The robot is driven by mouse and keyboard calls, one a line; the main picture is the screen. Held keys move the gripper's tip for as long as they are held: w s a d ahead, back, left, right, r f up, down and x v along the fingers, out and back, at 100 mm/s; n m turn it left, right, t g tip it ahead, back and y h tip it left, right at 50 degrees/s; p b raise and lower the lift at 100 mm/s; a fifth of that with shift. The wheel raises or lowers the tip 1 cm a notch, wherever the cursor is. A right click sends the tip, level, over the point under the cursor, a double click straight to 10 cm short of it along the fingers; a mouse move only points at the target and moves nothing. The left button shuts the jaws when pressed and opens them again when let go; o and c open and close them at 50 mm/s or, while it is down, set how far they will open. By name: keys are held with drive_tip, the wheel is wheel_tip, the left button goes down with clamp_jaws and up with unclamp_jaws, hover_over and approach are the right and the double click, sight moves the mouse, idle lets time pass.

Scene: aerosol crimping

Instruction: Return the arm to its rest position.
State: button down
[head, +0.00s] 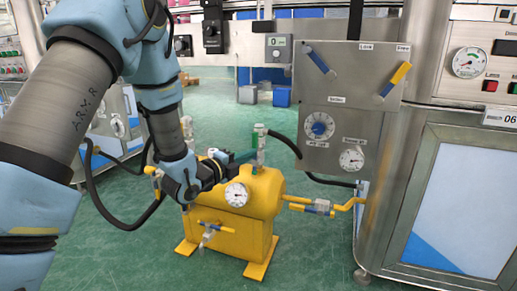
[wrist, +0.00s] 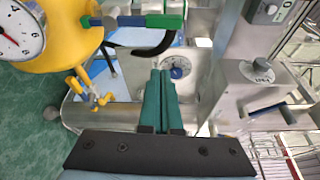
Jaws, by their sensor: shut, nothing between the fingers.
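My arm comes in from the upper left of the head view and reaches down to my gripper (head: 246,157). The gripper is just above the yellow tank, beside the green and clear fitting (head: 261,148) on its top. In the wrist view, the two green fingers of my gripper (wrist: 164,76) lie side by side, shut and empty. The yellow tank (head: 262,192) stands on the green floor, with a round dial gauge (head: 237,194) at its front. I cannot tell whether the fingers touch the fitting.
A grey panel (head: 335,115) with levers and dials stands right of the tank. A steel cabinet (head: 455,200) fills the right side. A black hose (head: 310,178) runs from the fitting towards the panel. Green floor (head: 115,250) is open at the lower left.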

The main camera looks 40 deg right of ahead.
drive_tip(key=shift+s+a, duration=0.15)
drive_tip(key=shift+a, duration=0.5)
drive_tip(key=w+a+n+t+y, duration=0.4)
drive_tip(key=w+a+n+y, duration=0.2)
drive_tip(key=w+a+n, duration=0.5)
drive_tip(key=a+f+n+y+p, duration=0.15)
drive_tip(key=a+n+y, duration=0.65)
drive_tip(key=a, duration=1)
drive_tip(key=s+a+r+n+g+y+p, duration=0.1)
drive_tip(key=s+a+r+n+g+y, duration=0.15)
drive_tip(key=s+a+n+g, duration=0.9)
drive_tip(key=s+a+r+n+t+p, duration=0.1)
drive_tip(key=s+a+r+t+p, duration=0.1)
drive_tip(key=r+p, duration=1.6)
drive_tip(key=s+a+r+n+t+p, duration=0.1)
drive_tip(key=s+a+r+t+p, duration=0.1)
drive_tip(key=r+p, duration=1.6)
drive_tip(key=shift+a+r+n+t+p, duration=0.35)
drive_tip(key=shift+a+t+p, duration=0.15)
drive_tip(key=shift+p, duration=0.5)
